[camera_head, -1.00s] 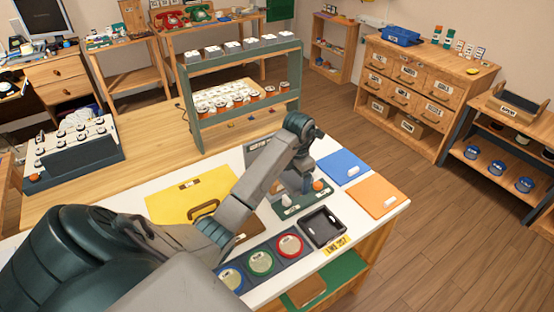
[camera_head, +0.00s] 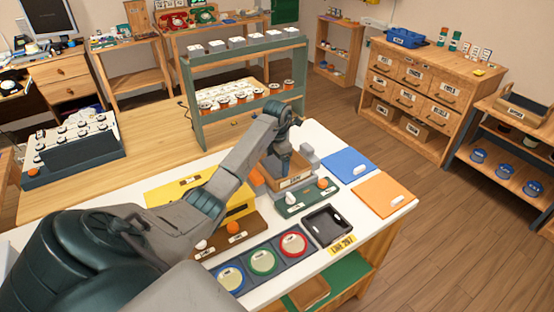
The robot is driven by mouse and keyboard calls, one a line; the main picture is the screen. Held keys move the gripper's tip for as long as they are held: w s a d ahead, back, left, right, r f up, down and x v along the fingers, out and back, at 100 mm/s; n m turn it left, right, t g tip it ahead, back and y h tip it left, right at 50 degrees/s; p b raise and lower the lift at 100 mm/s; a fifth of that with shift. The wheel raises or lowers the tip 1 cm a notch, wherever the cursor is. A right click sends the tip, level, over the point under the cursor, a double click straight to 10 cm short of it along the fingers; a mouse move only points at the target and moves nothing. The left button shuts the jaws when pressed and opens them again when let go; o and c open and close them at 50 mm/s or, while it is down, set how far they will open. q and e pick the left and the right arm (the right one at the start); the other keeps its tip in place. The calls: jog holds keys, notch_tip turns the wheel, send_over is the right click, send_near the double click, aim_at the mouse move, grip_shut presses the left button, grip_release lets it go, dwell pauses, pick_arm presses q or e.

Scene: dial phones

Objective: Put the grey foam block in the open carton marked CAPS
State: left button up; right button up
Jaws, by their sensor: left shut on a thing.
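The open carton (camera_head: 297,183) is a small brown box with a white label, towards the back of the white table; its lettering is too small to read surely. My left gripper (camera_head: 284,172) points down at the carton's open top, its tips at or just inside the rim. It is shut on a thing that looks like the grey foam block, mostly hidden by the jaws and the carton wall. I cannot tell whether the block touches the carton's floor. My right gripper is not in view.
A green board (camera_head: 307,200) with an orange ball lies in front of the carton. A black tray (camera_head: 327,225), blue mat (camera_head: 347,164) and orange mat (camera_head: 383,195) lie to the right. Coloured round dishes (camera_head: 262,262) are nearer. A grey rack (camera_head: 245,50) stands behind.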

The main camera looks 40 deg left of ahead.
pick_arm(q)
jog(key=shift+f+b, duration=0.55)
jog(key=shift+f, duration=0.1)
jog(key=o, duration=0.7)
jog(key=shift+c, duration=0.2)
jog(key=shift+r, duration=0.15)
